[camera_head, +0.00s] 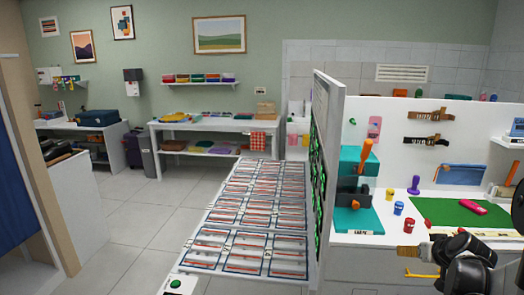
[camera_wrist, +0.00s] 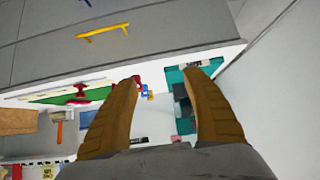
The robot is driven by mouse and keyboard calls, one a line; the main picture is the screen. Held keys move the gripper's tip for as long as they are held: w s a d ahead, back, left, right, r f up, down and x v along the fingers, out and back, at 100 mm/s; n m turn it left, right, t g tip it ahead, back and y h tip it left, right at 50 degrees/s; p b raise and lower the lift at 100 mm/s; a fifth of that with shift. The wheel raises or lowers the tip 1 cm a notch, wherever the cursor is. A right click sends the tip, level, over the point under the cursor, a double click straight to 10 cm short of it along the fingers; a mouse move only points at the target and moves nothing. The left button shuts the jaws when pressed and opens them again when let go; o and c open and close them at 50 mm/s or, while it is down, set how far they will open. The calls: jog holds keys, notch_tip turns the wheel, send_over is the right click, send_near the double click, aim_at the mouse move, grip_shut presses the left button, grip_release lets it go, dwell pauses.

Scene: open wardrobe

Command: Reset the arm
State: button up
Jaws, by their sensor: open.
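My gripper (camera_wrist: 163,77) shows in the wrist view as two brown fingers spread apart, with nothing held between them. In the head view, my dark arm (camera_head: 470,262) is at the lower right, in front of the white workbench (camera_head: 350,238). The wrist view looks at the bench from a turned angle. The drawer front with a yellow handle (camera_wrist: 103,31) is at its top, and a teal holder (camera_wrist: 186,126) shows between and behind the fingers. Contact between the fingers and the bench items cannot be told.
On the bench are a green mat (camera_head: 455,214), a red cup (camera_head: 409,225), a blue-and-yellow cup (camera_head: 398,208) and a purple stamp-like object (camera_head: 414,185). A tall panel (camera_head: 328,150) stands left of the bench beside a rack of framed trays (camera_head: 246,240). Open floor (camera_head: 130,240) lies farther left.

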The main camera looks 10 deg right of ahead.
jog(key=s+a+r+n+g+y, duration=0.1)
jog(key=a+r, duration=0.3)
jog(key=a, duration=0.7)
jog(key=s+a+r+n+y, duration=0.1)
jog(key=a+r, duration=0.2)
jog(key=a, duration=0.7)
jog(key=s+a+n+g, duration=0.1)
jog(key=s+a, duration=1.4)
jog(key=a, duration=0.1)
jog(key=shift+s+a+r+g+y, duration=0.2)
jog(key=shift+a+g+y, duration=0.1)
jog(key=shift+a+y, duration=0.1)
